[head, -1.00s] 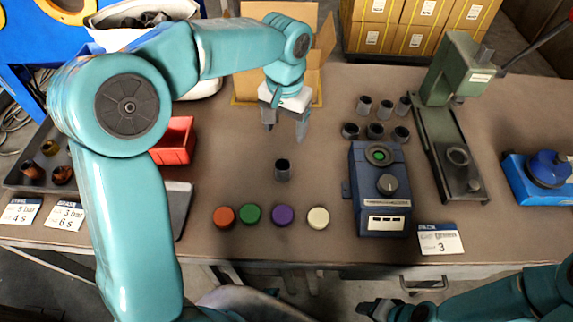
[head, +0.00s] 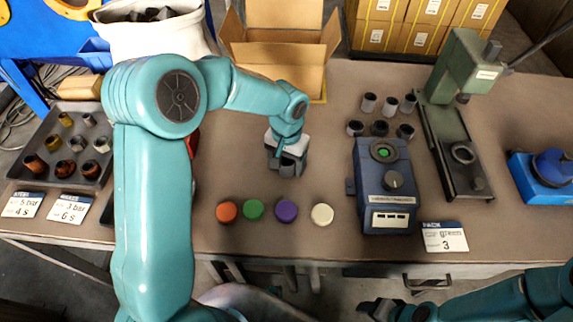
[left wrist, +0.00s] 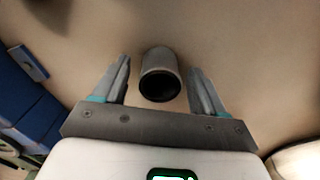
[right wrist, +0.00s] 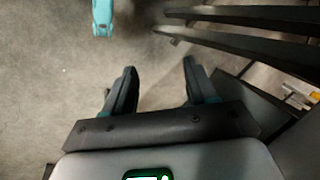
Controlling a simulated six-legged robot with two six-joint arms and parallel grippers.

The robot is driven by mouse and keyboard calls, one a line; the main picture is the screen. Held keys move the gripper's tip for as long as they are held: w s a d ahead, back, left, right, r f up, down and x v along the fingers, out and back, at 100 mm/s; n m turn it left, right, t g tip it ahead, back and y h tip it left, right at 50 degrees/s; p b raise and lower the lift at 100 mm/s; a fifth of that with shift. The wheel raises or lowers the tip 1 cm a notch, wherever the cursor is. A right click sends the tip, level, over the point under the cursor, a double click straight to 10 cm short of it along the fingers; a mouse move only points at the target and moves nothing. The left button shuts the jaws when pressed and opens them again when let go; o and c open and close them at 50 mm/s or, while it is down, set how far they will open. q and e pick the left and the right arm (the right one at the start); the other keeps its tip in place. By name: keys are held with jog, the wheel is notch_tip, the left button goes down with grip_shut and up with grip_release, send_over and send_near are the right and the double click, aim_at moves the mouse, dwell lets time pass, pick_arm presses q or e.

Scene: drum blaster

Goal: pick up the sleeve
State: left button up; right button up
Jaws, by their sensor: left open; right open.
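A dark grey hollow sleeve (left wrist: 160,72) stands on the table and shows between the fingers of my left gripper in the left wrist view. There is a gap between the sleeve and each finger. In the head view my left gripper (head: 287,163) is low over the middle of the table and hides most of that sleeve. The left gripper is open around the sleeve and holds nothing. My right gripper (right wrist: 160,85) is open and empty, over the floor in front of the table; its arm shows at the lower right of the head view.
Several grey sleeves (head: 368,103) stand near a blue device (head: 385,195) and a green press (head: 440,130). Coloured caps (head: 286,211) lie in a row in front of my left gripper. A tray (head: 104,172) of sleeves is left; an open carton (head: 280,55) stands behind.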

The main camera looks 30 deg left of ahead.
pick_arm(q)
jog(key=c, duration=1.3)
jog(key=shift+r, duration=0.1)
